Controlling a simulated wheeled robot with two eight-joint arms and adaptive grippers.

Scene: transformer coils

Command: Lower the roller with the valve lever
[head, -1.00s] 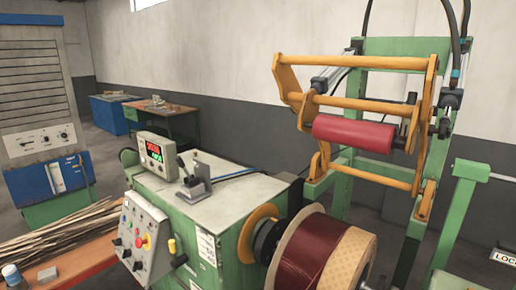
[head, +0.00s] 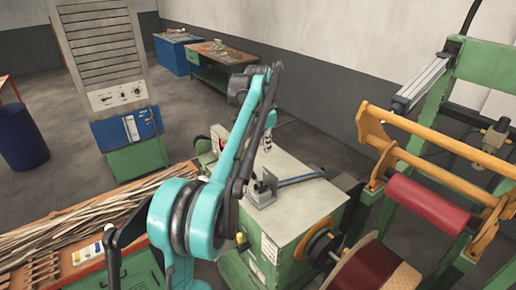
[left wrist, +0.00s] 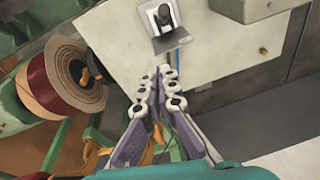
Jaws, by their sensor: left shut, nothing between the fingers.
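The valve lever (head: 263,189) stands on a small metal base on top of the green machine (head: 305,205). In the left wrist view the lever (left wrist: 164,17) is at the top, with a dark knob. My left gripper (left wrist: 158,78) points toward it with its fingers together and empty, a gap apart from the lever. In the head view the left gripper (head: 268,145) is small, partly hidden by my arm, just behind the lever. The red roller (head: 428,212) hangs on an orange frame (head: 440,150) at the right, above the wound coil (head: 362,270). My right gripper is not seen.
A bench with wooden strips (head: 70,230) is at the left front. A grey cabinet (head: 105,70) stands behind it. A blue hose (head: 303,179) runs over the machine top, and the rest of that top is mostly clear.

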